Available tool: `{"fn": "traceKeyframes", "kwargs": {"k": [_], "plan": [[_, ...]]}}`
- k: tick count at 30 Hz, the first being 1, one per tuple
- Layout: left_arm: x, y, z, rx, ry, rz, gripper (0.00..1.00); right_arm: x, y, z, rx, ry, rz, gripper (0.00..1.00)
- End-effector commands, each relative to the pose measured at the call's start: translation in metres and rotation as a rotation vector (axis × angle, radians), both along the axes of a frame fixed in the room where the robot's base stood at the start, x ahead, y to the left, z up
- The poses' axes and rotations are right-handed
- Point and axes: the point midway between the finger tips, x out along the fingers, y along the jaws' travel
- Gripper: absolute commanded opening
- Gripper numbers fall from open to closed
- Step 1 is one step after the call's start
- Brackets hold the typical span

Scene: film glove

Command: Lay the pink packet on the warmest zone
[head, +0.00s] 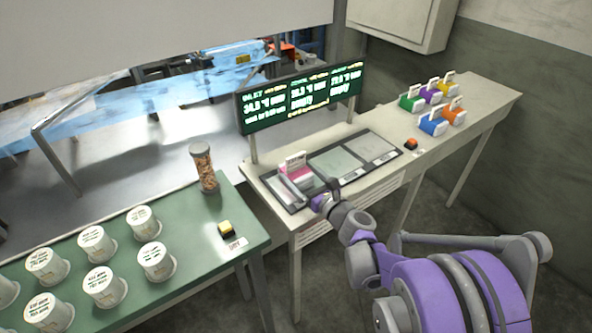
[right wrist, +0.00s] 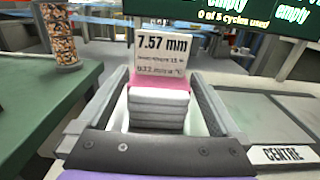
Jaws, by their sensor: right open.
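The pink packet (head: 296,171), pink and white with an upright label, is on the left zone (head: 277,190) of the bench. In the right wrist view the packet (right wrist: 159,100) carries a card reading 7.57 mm. My right gripper (head: 311,190) is open, its fingers on either side of the packet; contact is unclear. The centre zone (head: 337,163) and right zone (head: 371,147) look bare. The dark display (head: 300,97) above shows a temperature for each zone, too small to read surely; the centre and right columns read "empty". My left gripper is out of view.
Several coloured packets (head: 433,123) stand at the bench's far right, past an orange button (head: 410,144). A green table (head: 180,228) at left bears white tubs (head: 98,244), a filled jar (head: 204,169) and a yellow button (head: 226,229). Space above the bare zones is clear.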

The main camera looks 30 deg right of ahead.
Motion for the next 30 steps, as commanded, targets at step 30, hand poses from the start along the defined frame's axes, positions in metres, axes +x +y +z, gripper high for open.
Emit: {"fn": "traceKeyframes", "kwargs": {"k": [30], "plan": [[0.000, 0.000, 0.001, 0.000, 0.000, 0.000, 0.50, -0.097, 0.004, -0.002, -0.059, 0.020, 0.028, 1.00]]}}
